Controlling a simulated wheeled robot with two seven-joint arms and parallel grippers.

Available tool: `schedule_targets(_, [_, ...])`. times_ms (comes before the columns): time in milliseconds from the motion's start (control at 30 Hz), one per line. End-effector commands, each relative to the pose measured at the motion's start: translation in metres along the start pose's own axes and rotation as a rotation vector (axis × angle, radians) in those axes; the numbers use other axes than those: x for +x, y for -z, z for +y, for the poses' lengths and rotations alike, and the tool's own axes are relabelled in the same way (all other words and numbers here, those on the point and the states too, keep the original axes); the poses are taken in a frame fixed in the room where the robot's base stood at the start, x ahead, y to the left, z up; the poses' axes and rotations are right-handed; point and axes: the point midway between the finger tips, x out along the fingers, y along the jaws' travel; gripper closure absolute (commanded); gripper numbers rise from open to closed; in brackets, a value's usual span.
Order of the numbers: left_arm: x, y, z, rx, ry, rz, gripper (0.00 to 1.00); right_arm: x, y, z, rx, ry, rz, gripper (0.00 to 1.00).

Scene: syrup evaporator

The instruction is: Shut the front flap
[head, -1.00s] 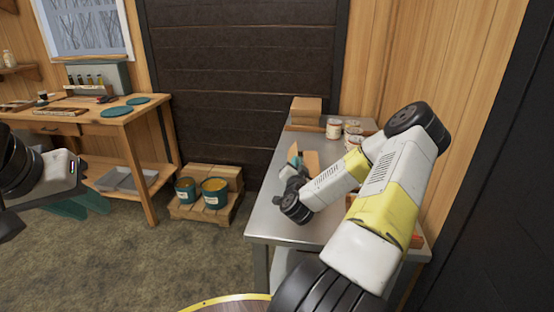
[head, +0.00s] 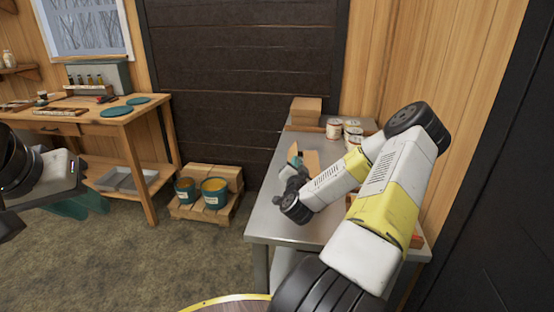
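A piece of brown cardboard (head: 312,160) stands up on the steel table, just beyond my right gripper. It looks like part of a small open carton, but my arm hides most of it, and I cannot tell which flap this is. My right gripper (head: 296,178) is dark, small in view and low over the table close to the cardboard; I cannot tell whether it touches it or how far its fingers are apart. A small teal item (head: 295,155) shows beside the cardboard. My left arm is at the left edge, and its gripper's fingers cannot be made out.
The steel table (head: 265,222) also bears a closed brown box (head: 306,111) and several pale cans (head: 334,129) at the back. A pallet (head: 192,212) with two teal tins (head: 215,192) stands left of it.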

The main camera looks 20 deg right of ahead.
Motion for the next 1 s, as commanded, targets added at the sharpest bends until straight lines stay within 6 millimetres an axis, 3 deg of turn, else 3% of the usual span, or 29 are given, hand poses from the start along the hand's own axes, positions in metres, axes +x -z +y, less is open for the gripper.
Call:
schedule_targets(467, [0.000, 0.000, 0.000, 0.000, 0.000, 0.000, 0.75, 0.000, 0.000, 0.001, 0.012, -0.001, 0.000, 1.00])
schedule_targets(800, [0.000, 0.000, 0.000, 0.000, 0.000, 0.000, 0.75, 0.000, -0.003, 0.016, 0.306, -0.001, 0.000, 1.00])
schedule_targets(1000, [0.000, 0.000, 0.000, 0.000, 0.000, 0.000, 0.75, 0.000, -0.004, 0.019, 0.375, -0.001, -0.001, 1.00])
